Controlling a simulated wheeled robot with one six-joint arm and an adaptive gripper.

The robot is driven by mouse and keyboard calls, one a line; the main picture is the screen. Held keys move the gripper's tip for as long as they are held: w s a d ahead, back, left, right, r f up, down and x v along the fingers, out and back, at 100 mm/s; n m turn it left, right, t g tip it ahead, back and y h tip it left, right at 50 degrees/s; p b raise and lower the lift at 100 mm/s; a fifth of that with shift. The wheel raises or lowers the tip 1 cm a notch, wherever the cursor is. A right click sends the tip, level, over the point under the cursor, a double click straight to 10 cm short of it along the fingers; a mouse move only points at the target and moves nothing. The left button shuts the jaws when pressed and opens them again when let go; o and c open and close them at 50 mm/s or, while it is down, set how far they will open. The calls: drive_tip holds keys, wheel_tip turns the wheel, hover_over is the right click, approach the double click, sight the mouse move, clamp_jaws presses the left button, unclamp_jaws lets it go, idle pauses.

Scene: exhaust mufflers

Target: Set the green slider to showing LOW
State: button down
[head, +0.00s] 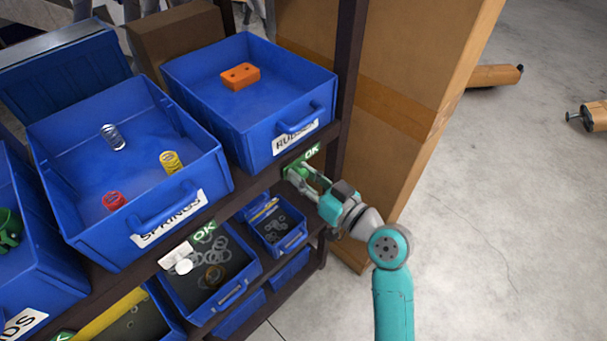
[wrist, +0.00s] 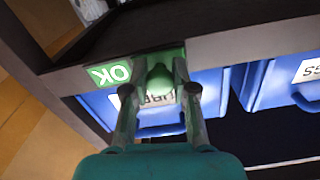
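The green slider (wrist: 160,82) has a rounded green knob on a green plate, mounted on the shelf edge. It also shows in the head view (head: 302,170), partly hidden by my gripper. A green label reading OK (wrist: 110,74) shows beside it, also in the head view (head: 312,152); I see no LOW. My gripper (wrist: 159,92) is open, with one finger on each side of the knob and gaps visible between. In the head view, my gripper (head: 297,177) is at the shelf edge below the RUBBER-type bin; whether a fingertip touches the slider plate I cannot tell.
A white slider (head: 180,258) with another OK label (head: 204,231) is on the same shelf edge to the left. Blue bins (head: 250,100) stand above and smaller bins (head: 275,225) below.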

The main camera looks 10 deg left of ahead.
drive_tip(key=shift+w+d, duration=1.05)
drive_tip(key=shift+w, duration=0.25)
drive_tip(key=shift+w+d, duration=1)
drive_tip(key=shift+w, duration=0.3)
drive_tip(key=c, duration=0.9)
unclamp_jaws()
approach(313, 151)
drive_tip(key=v, duration=0.5)
drive_tip(key=shift+s+d, duration=0.2)
drive_tip(key=shift+d, duration=0.05)
